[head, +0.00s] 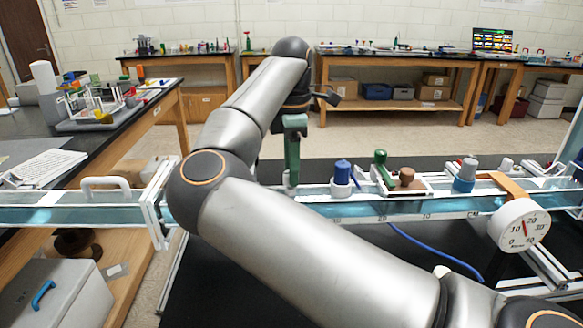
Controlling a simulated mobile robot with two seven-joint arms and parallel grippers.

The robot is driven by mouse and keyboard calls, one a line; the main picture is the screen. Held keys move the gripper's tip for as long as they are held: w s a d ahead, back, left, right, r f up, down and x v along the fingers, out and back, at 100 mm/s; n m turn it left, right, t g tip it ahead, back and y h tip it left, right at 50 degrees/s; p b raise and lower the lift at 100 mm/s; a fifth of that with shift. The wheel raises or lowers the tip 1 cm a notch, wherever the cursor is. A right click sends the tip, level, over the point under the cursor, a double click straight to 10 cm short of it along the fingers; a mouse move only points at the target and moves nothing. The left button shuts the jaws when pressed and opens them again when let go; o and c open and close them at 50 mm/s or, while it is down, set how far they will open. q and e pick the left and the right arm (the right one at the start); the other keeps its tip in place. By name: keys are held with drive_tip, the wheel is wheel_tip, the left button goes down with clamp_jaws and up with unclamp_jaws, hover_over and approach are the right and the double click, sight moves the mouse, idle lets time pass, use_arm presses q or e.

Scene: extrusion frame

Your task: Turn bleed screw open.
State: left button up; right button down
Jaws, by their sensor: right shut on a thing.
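My right arm comes in from the lower right, bends at the left and reaches over the clear channel. My right gripper (295,120) points down behind the channel's near wall and is shut on a green upright piece (292,165). The fingertips are small and partly hidden by my own wrist, so the exact grip is unclear. I cannot tell for certain whether this piece is the bleed screw. My left gripper is not in view.
The framed channel (350,208) spans the bench. A blue hose (425,246) runs below. A side table (110,125) stands at left.

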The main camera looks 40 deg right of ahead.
drive_tip(key=n, duration=0.5)
drive_tip(key=n+b, duration=0.1)
drive_tip(key=n, duration=0.4)
drive_tip(key=shift+w, duration=0.1)
drive_tip(key=shift+r+n, duration=0.1)
drive_tip(key=shift+n, duration=0.2)
idle(0.3)
drive_tip(key=c, duration=0.5)
unclamp_jaws()
wheel_tip(320, 180, up, 12)
drive_tip(key=shift+r+p, duration=0.2)
drive_tip(key=shift+p, duration=1.05)
